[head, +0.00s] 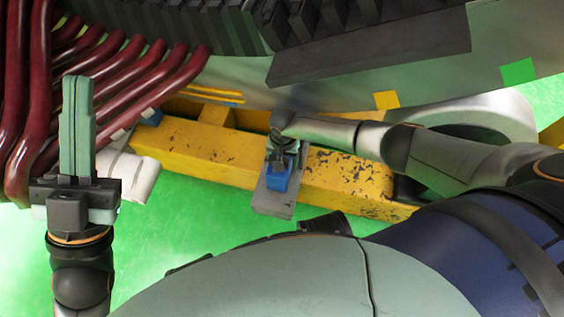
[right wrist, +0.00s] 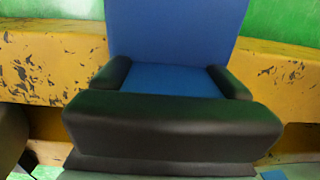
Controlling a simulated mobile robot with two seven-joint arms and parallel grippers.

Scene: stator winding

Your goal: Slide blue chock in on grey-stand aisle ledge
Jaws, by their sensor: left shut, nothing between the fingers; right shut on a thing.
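A blue chock (head: 277,178) is in my right gripper (head: 284,150), over the grey stand's ledge (head: 272,206) in the head view. The ledge is a small grey slab on the yellow beam, with its front end bare. I cannot tell whether the chock rests on it or is just above. In the right wrist view the blue chock (right wrist: 178,32) fills the top middle, between the dark fingers of the right gripper (right wrist: 172,80). My left gripper (head: 76,125) is shut and empty at the left, fingers pointing up the picture.
The yellow beam (head: 335,178) runs behind the ledge. Dark red cables (head: 125,75) hang at the upper left, close to my left gripper. Another blue piece (head: 151,117) sits near the beam's left end. A large dark finned part (head: 370,48) overhangs the top. Green floor (head: 200,215) is clear in front.

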